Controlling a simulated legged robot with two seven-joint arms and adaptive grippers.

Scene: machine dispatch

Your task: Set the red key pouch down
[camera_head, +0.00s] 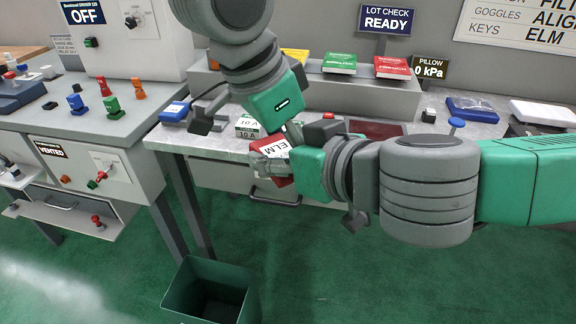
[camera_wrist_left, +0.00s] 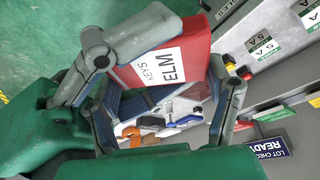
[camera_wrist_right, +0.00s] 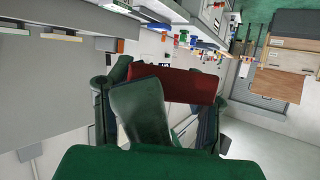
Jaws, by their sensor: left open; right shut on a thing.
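The red key pouch (camera_head: 284,182) has a white label reading ELM. It hangs in front of the bench edge in the head view. My right gripper (camera_head: 277,158) is shut on it. In the right wrist view the pouch (camera_wrist_right: 178,84) spans between the fingers, partly behind a green part. My left gripper (camera_head: 250,126) is open above the bench front, close to the pouch. In the left wrist view the pouch (camera_wrist_left: 170,58) shows its KEYS ELM label near the open left fingers (camera_wrist_left: 168,75); I cannot tell whether they touch it.
A dark green bin (camera_head: 207,292) stands on the floor below. Green (camera_head: 339,63) and red (camera_head: 392,67) packets lie on the raised shelf behind. A grey machine stands left.

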